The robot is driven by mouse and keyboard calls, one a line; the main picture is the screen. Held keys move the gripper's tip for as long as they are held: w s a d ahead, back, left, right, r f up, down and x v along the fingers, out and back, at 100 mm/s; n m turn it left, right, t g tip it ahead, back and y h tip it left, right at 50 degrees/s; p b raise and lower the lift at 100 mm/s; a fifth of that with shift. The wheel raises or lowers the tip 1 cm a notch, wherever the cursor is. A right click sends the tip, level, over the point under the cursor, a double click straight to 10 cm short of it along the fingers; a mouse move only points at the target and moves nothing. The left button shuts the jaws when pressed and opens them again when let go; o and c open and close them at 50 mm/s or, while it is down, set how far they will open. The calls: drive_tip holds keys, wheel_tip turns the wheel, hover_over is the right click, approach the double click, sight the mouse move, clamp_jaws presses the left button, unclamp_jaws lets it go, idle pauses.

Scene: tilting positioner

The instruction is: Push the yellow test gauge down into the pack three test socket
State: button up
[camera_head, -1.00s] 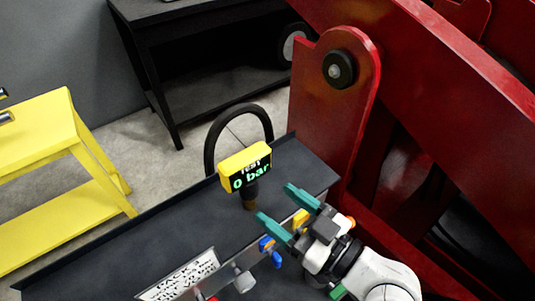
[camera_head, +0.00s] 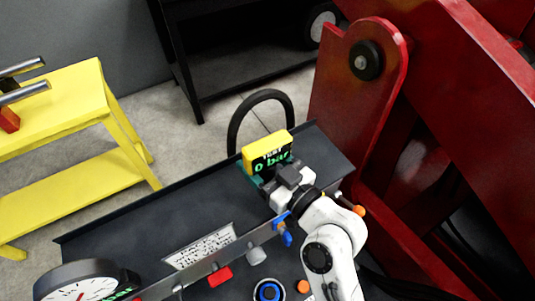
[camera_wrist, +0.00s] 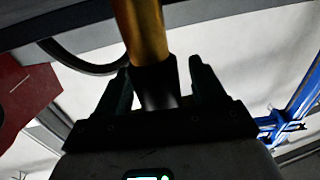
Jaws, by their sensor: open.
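The yellow test gauge (camera_head: 266,147) shows "TEST 0 bar" on its display and stands at the far right end of the dark tray (camera_head: 130,224). My gripper (camera_head: 259,181) is at the gauge, just under its yellow head, and partly hides its lower part. In the wrist view, my gripper's two fingers (camera_wrist: 162,82) stand apart on either side of the gauge's black neck (camera_wrist: 155,88), with visible gaps. The brass stem (camera_wrist: 140,28) runs on beyond the neck. The gauge's lower end and the pack three test socket cannot be made out.
A white lettered plate (camera_head: 200,247), a blue lever (camera_head: 285,236), a red part (camera_head: 220,276) and a round dial (camera_head: 85,284) line the tray's front. A black hose loop (camera_head: 235,125) rises behind the gauge. A large red frame (camera_head: 385,110) stands close on the right.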

drive_tip(key=shift+c, duration=0.3)
drive_tip(key=c, duration=1.2)
drive_tip(key=shift+r, duration=0.2)
